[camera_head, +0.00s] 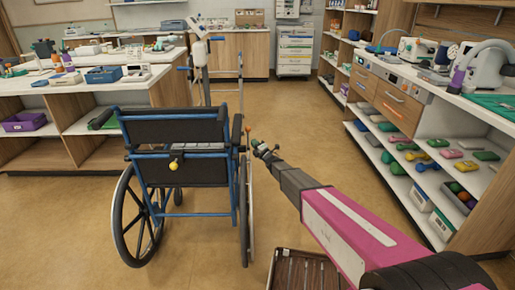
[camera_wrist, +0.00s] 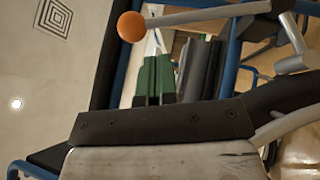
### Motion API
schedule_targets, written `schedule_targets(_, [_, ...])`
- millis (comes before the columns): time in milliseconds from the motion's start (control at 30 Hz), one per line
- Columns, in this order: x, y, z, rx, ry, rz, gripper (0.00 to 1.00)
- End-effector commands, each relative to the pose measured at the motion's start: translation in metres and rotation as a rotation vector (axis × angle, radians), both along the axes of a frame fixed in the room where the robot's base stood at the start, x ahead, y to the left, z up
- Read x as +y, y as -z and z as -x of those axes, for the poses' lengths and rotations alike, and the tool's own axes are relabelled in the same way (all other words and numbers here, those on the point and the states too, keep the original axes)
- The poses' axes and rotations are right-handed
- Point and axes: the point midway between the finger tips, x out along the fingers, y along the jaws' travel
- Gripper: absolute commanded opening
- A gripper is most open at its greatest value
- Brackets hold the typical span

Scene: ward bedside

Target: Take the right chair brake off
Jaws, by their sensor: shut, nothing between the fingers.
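The wheelchair (camera_head: 180,130) has a blue frame, black back and large wheels, and stands left of centre with its back to me. Its right brake lever ends in an orange knob (camera_head: 247,129), seen beside the right armrest. In the wrist view the orange knob (camera_wrist: 131,27) sits on a grey lever (camera_wrist: 205,15). My gripper (camera_head: 258,146) is just right of the lever in the head view; its green fingers (camera_wrist: 154,80) are shut and empty, and appear apart from the knob. The lever's pivot is not clear to me.
A long shelf unit (camera_head: 405,150) with dumbbells and boxes lines the right side. A counter (camera_head: 80,84) stands at left. A dark slatted tray (camera_head: 300,270) is below my arm. Open floor lies beyond the chair.

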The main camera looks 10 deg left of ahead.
Motion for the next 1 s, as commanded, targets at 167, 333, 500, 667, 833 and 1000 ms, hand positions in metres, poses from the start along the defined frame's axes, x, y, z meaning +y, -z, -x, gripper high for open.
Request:
schedule_targets(167, [0.025,-0.007,-0.022,-0.001,-0.002,0.000,0.00])
schedule_targets(333, [0.036,-0.012,-0.032,0.000,0.000,0.000,0.00])
schedule_targets(500, [0.038,-0.014,-0.033,0.000,0.000,0.000,0.00])
schedule_targets(667, [0.038,-0.013,-0.033,0.000,0.000,0.000,0.00])
schedule_targets(833, [0.038,-0.015,-0.034,0.011,0.000,0.002,0.00])
schedule_targets(1000, [0.039,-0.019,-0.041,0.062,0.000,0.015,0.00])
